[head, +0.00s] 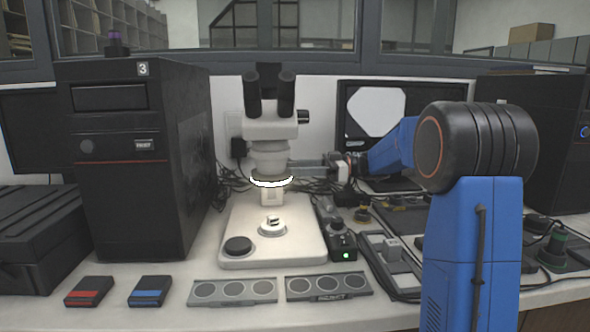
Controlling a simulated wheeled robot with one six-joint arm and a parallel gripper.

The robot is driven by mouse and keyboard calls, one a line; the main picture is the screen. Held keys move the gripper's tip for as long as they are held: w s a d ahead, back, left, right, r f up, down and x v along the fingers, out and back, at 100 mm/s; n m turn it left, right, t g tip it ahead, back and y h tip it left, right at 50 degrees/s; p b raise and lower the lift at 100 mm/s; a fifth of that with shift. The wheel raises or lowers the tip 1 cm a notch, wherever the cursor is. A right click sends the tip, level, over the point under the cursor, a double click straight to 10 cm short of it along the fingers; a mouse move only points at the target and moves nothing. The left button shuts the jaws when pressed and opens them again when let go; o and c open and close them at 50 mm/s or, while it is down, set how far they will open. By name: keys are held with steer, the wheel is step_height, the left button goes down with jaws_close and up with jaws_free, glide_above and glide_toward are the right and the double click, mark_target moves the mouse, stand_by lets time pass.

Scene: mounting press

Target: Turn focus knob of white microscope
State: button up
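The white microscope (270,128) stands upright in the middle of the bench, with black eyepieces at the top and a lit ring under its head. A black knob (303,117) sticks out on the right side of the head. I cannot tell whether this is the focus knob; another knob lower down could be hidden behind my gripper. My gripper (300,162) reaches in from the right and points left, its tip beside the lower part of the microscope head, below that knob. Its finger gap is too small to make out, and I cannot tell whether it touches the microscope.
A black computer tower (135,160) stands left of the microscope, with a monitor (377,110) behind my arm. A small black control box (340,240) sits right of the microscope base. Sample trays (232,292) and red and blue boxes (150,290) lie along the front. Cables run behind.

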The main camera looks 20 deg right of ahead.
steer(key=shift+f+n, duration=0.1)
steer(key=shift+n, duration=0.4)
steer(key=o, duration=1)
steer(key=shift+o, duration=0.2)
step_height(320, 180, up, 10)
steer(key=shift+r, duration=0.1)
steer(key=shift+s+d, duration=0.1)
steer(key=shift+s, duration=0.05)
stand_by(1.2)
